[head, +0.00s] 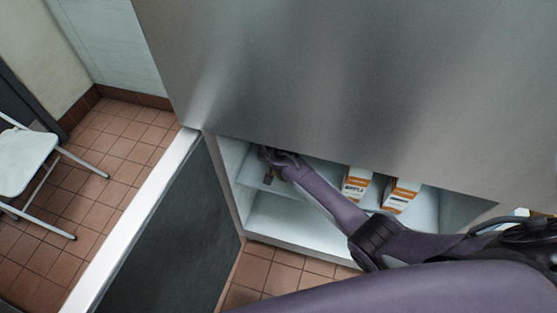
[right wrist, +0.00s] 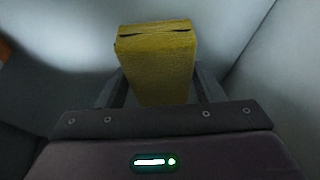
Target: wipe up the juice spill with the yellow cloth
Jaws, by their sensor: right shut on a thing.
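The yellow cloth (right wrist: 155,70) shows in the right wrist view as a thick folded block with a dark crease near its far end. It sits between the two fingers of my right gripper (right wrist: 158,88), which is shut on it. In the head view my right arm reaches from the right into an open cabinet, and my right gripper (head: 273,163) is at the left end of its upper shelf. The cloth cannot be made out in the head view. No juice spill can be made out in either view. My left gripper is not in view.
The steel-fronted cabinet (head: 320,70) has a pale interior and a shelf (head: 250,172). Two orange-and-white cartons (head: 356,184) (head: 401,194) stand there, right of my gripper. An open door (head: 165,245) stands left. A white folding chair (head: 22,160) is on the tiled floor.

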